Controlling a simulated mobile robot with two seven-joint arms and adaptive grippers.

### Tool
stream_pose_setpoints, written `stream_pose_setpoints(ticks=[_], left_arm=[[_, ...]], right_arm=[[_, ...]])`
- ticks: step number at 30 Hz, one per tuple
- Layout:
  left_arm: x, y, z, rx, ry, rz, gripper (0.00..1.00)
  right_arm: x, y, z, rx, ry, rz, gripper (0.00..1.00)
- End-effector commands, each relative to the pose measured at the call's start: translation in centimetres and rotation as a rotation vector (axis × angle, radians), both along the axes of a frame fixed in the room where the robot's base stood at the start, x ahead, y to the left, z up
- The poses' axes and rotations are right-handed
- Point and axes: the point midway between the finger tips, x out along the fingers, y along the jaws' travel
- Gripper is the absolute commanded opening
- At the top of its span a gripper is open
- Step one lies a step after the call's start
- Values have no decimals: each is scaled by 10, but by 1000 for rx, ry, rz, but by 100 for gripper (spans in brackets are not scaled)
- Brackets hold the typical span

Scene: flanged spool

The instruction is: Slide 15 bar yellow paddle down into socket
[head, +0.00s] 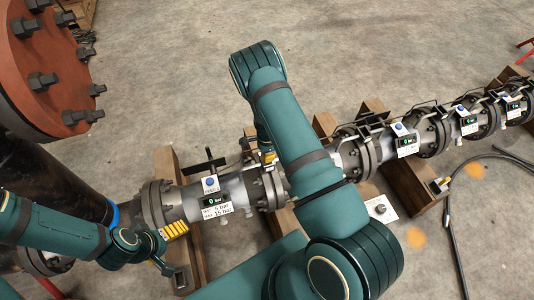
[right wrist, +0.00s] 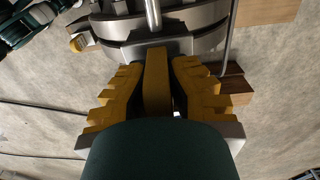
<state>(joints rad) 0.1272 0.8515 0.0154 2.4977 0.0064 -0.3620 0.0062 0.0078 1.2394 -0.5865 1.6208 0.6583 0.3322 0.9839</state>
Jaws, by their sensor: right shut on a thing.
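My right gripper (head: 268,157) is over the near pipe's flange in the head view, mostly hidden by its own arm. In the right wrist view its stepped yellow fingers (right wrist: 157,68) are shut on the yellow paddle (right wrist: 157,92), which stands between them. The paddle's far end meets a dark grey block (right wrist: 155,47) at the flange ring; I cannot tell how deep it sits or whether this block is the socket. My left gripper (head: 178,252) is beside the left flange, its fingers spread and empty. A white tag (head: 216,211) on the pipe reads 5 bar and 15 bar.
More flanged pipe sections with tags (head: 407,143) run to the upper right on wooden beams (head: 408,188). A large red-brown bolted flange (head: 45,60) stands at upper left. A black hose (head: 452,235) lies at right. The concrete floor behind the pipe is mostly clear.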

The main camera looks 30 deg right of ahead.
Motion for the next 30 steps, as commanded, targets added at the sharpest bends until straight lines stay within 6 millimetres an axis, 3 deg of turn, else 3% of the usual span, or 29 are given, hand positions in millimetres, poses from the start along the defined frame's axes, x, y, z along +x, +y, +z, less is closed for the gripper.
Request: stream_pose_setpoints(ticks=[4,5,6,7,19,30], left_arm=[[0,0,1,0,0,0,100],[0,0,1,0,-1,0,100],[0,0,1,0,-1,0,100],[0,0,1,0,-1,0,100],[1,0,1,0,-2,1,100],[0,0,1,0,-1,0,100]], right_arm=[[0,0,1,0,-1,0,0],[0,0,1,0,-1,0,23],[0,0,1,0,-1,0,37],[0,0,1,0,-1,0,39],[1,0,8,0,-1,1,39],[1,1,77,0,-4,0,39]])
